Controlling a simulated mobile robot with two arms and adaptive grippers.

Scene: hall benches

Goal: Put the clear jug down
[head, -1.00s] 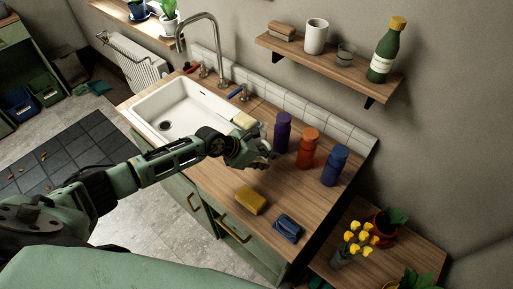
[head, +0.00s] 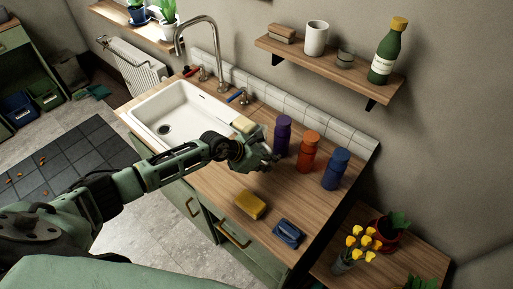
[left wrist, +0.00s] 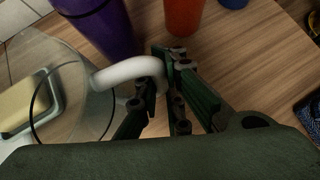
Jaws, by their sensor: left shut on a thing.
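The clear jug (left wrist: 92,112) shows at the left of the left wrist view, see-through, with a dark thin rim line and a pale curved handle (left wrist: 115,72). My left gripper (left wrist: 170,78) is shut on the handle. In the head view my left gripper (head: 264,158) is over the wooden counter (head: 215,183), just in front of the purple bottle (head: 282,136). There the jug is mostly hidden by the gripper and hard to make out. I cannot tell whether its base touches the counter. My right gripper is not in view.
An orange bottle (head: 307,152) and a blue bottle (head: 336,169) stand right of the purple one. A yellow sponge (head: 250,205) and a blue object (head: 288,233) lie at the front. The sink (head: 178,112) is left. Bare counter lies between bottles and sponge.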

